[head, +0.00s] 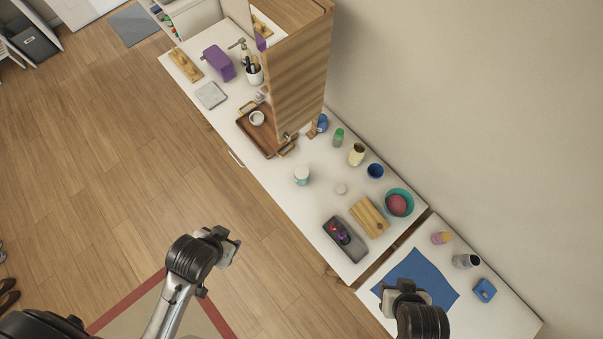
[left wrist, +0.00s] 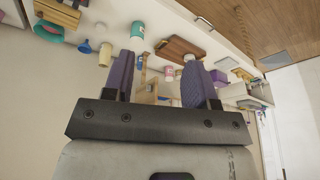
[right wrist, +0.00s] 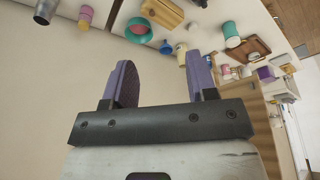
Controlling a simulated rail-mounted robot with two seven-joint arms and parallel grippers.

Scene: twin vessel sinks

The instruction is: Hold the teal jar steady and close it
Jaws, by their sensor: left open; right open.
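The jar also shows in the left wrist view (left wrist: 137,31) and in the right wrist view (right wrist: 231,35). My left gripper (head: 232,246) is open and empty over the floor, in front of the counter and apart from the jar. My right gripper (head: 403,288) is open and empty above the blue mat, far from the jar. I cannot make out the jar's mouth clearly.
A wooden tray (head: 262,138) with a cup lies behind the jar, beside a wooden cabinet (head: 302,75). A grey tray (head: 345,239), a wooden block (head: 369,216) and a teal bowl (head: 399,202) are to the right. The blue mat (head: 432,275) lies bare. Counter around the jar is clear.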

